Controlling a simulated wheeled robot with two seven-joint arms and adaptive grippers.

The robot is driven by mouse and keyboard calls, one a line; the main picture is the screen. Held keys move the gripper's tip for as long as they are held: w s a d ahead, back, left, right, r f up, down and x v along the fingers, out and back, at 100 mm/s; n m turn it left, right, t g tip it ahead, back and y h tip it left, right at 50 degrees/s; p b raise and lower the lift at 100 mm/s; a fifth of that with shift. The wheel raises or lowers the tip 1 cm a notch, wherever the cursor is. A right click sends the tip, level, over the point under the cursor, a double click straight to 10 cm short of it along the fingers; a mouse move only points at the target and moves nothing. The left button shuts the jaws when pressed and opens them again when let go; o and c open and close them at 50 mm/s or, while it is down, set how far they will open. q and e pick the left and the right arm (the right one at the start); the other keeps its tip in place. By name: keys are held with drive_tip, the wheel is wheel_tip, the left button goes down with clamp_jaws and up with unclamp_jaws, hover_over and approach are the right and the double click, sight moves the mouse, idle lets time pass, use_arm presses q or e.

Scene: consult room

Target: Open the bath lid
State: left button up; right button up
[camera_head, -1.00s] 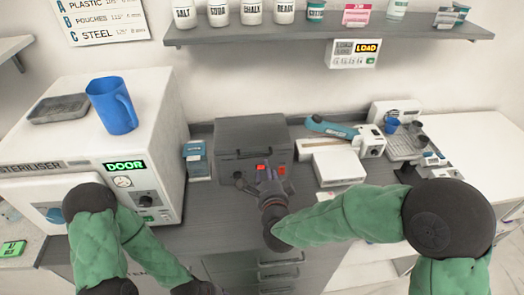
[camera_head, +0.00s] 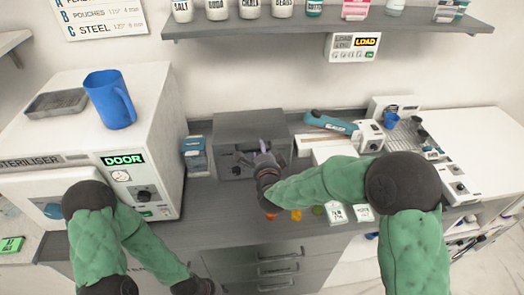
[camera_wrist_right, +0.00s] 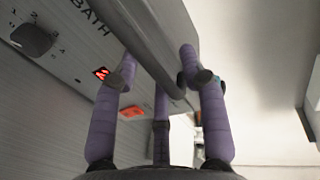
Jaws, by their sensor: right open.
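The bath is a grey box (camera_head: 236,132) on the counter in the head view. In the head view the right gripper (camera_head: 262,153) is at the bath's front. The lid looks closed.
A white steriliser (camera_head: 150,150) with a blue jug (camera_head: 110,100) on top stands left. A blue box (camera_head: 195,156) sits beside the bath. A blue-handled device (camera_head: 332,123) and white unit lie right. A shelf (camera_head: 330,22) with jars hangs above.

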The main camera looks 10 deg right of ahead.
clamp_jaws()
drive_tip(key=shift+r+p, duration=0.6)
drive_tip(key=shift+p, duration=0.3)
drive_tip(key=w+r+g+p, duration=0.2)
drive_tip(key=r+p, duration=0.4)
drive_tip(key=p, duration=0.6)
drive_tip(key=w+r+g+p, duration=0.2)
drive_tip(key=r+p, duration=0.4)
drive_tip(key=p, duration=0.6)
drive_tip(key=shift+w+r+g+p, duration=0.15)
drive_tip(key=shift+w+g+p, duration=0.25)
drive_tip(key=shift+g, duration=0.4)
unclamp_jaws()
